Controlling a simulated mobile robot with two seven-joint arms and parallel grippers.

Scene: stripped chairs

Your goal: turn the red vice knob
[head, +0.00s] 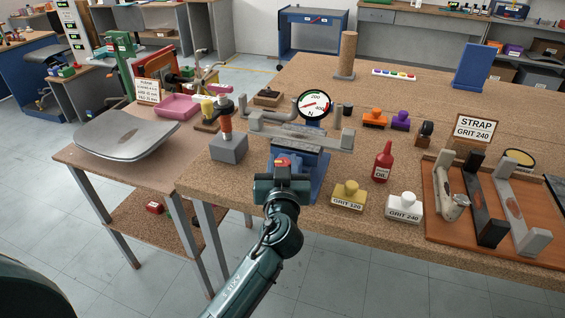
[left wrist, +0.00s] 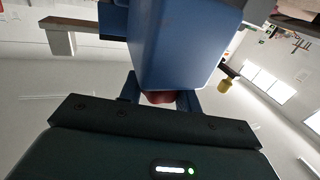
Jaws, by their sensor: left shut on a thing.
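The red vice knob (head: 283,161) is at the front of the blue vice (head: 309,180) at the bench's near edge. Only its top shows in the head view, behind my left gripper (head: 282,171). In the left wrist view a strip of the red knob (left wrist: 158,97) shows below the vice's blue body (left wrist: 175,45), between the fingers of my left gripper (left wrist: 160,99). My left gripper is shut on the knob. Most of the knob is hidden by the gripper and the vice. The vice's grey jaws (head: 300,136) lie behind it. My right gripper is in neither view.
A dial gauge (head: 314,106) stands behind the vice. A grey block (head: 229,148) is to its left. A red oil bottle (head: 383,163), yellow grit block (head: 348,195) and white grit block (head: 404,206) stand to its right. The floor in front of the bench looks clear.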

